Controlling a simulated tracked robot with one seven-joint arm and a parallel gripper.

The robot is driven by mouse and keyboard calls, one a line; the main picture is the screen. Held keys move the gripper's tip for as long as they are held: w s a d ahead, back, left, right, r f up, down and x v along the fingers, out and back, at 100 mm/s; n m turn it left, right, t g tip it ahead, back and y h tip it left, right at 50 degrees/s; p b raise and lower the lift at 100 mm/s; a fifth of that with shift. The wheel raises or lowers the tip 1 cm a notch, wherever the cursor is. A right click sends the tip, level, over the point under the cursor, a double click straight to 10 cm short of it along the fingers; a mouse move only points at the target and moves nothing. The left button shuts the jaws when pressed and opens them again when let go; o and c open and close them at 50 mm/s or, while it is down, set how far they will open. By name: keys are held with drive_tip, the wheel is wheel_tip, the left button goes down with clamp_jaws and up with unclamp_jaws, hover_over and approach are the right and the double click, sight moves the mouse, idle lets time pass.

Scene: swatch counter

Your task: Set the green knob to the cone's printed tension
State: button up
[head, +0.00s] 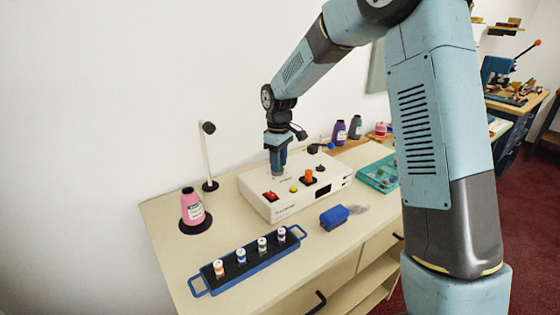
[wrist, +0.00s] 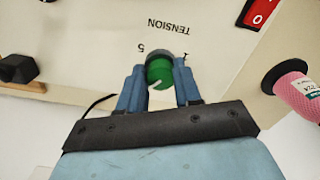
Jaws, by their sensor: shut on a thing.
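The green knob (wrist: 160,72) sits on the white machine panel (wrist: 100,30) below the upside-down word TENSION, between a 5 at left and a 1 at right. Its white pointer mark is on the lower side, slanting down-left in the wrist view. My gripper (wrist: 160,80) has one blue finger on each side of the knob, shut on it. In the head view my gripper (head: 278,170) reaches down onto the back of the machine (head: 285,205), hiding the knob. The pink cone (head: 192,207) stands upright on a black disc; its label also shows in the wrist view (wrist: 302,95), too small to read surely.
The machine also carries a red switch (head: 270,196), a yellow button and an orange knob (head: 308,176). A blue rack (head: 230,275) with several spools lies in front. A blue block (head: 334,216) sits right of it. A thin post (head: 205,160) stands behind the cone.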

drive_tip(key=shift+w+a+r, duration=0.1)
drive_tip(key=shift+w, duration=0.3)
idle(0.4)
drive_tip(key=shift+m, duration=0.5)
drive_tip(key=m, duration=0.3)
drive_tip(key=shift+r+m, duration=0.1)
drive_tip(key=shift+m, duration=0.2)
drive_tip(key=m, duration=0.4)
drive_tip(key=shift+m, duration=1.7)
drive_tip(key=o, duration=1)
drive_tip(key=shift+a+f, duration=0.1)
drive_tip(key=shift+f, duration=0.1)
